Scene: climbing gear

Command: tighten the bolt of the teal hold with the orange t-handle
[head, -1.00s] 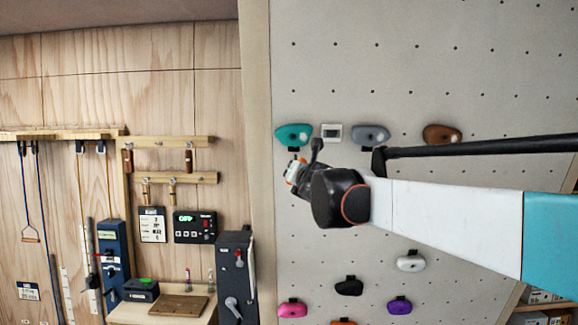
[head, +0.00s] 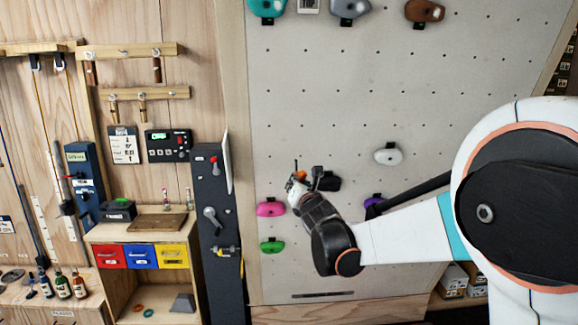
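The teal hold (head: 267,8) is at the top edge of the head view, on the grey climbing wall, and is partly cut off. The teal hold's bolt is too small to make out.
A dark tall cabinet (head: 211,225) stands left of the wall. A wooden bench with red, blue and yellow drawers (head: 142,257) is further left.

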